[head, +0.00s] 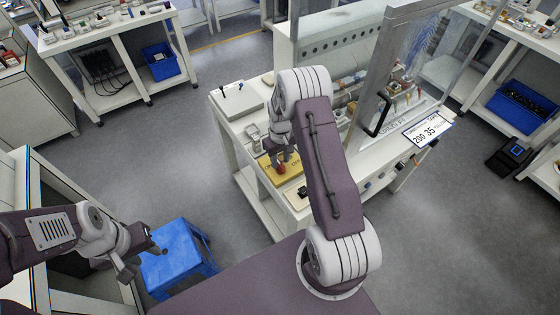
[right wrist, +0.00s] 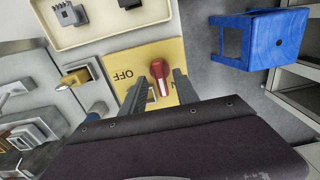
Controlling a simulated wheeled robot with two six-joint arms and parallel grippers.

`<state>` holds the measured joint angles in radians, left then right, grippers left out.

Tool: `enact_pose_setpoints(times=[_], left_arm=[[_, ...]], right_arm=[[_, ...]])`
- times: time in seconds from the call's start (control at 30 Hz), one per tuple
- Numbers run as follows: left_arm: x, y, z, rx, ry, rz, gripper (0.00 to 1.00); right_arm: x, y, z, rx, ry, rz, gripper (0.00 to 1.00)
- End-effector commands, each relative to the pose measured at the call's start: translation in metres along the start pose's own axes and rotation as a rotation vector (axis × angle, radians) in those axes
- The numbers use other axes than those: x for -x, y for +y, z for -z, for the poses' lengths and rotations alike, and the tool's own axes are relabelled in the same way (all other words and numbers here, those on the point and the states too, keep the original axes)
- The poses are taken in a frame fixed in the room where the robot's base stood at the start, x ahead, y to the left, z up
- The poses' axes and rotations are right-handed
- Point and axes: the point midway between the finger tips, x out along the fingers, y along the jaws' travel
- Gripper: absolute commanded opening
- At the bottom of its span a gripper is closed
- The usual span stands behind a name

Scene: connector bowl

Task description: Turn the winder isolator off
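The winder isolator is a red rotary knob (right wrist: 160,80) on a yellow plate (right wrist: 117,63) printed OFF. Its handle points down in the right wrist view, toward a partly hidden letter by the plate's lower edge. The head view shows the knob (head: 281,169) and plate (head: 268,176) on the white bench, partly behind my right arm. My right gripper (right wrist: 160,88) is open, one finger on each side of the knob; I cannot tell whether they touch it. My left gripper (head: 141,262) is open and empty, far left of the bench near a blue stool.
The blue stool (head: 178,258) stands on the floor beside my left gripper. Grey devices and a small yellow-fronted block (right wrist: 76,77) sit near the plate.

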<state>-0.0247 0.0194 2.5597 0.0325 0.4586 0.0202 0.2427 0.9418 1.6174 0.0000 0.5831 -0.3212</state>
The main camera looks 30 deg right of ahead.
Motion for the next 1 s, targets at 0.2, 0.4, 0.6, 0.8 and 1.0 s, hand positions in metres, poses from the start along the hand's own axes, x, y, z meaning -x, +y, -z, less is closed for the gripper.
enact_pose_setpoints(times=[0.2, 0.4, 0.6, 0.8, 1.0], left_arm=[[0.004, 0.000, 0.000, 0.000, 0.000, 0.000, 0.36], [0.004, 0.000, 0.000, 0.000, 0.000, 0.000, 0.36], [0.004, 0.000, 0.000, 0.000, 0.000, 0.000, 0.36], [0.004, 0.000, 0.000, 0.000, 0.000, 0.000, 0.36], [0.002, 0.000, 0.000, 0.000, 0.000, 0.000, 0.36]], right_arm=[[-0.020, 0.000, 0.000, 0.000, -0.001, 0.000, 0.36], [-0.021, 0.000, 0.000, 0.000, 0.001, 0.000, 0.36], [-0.021, 0.000, 0.000, 0.000, 0.001, 0.000, 0.00], [-0.021, 0.000, 0.000, -0.005, 0.000, 0.000, 0.00], [-0.021, 0.000, 0.000, -0.059, -0.001, 0.000, 0.00]])
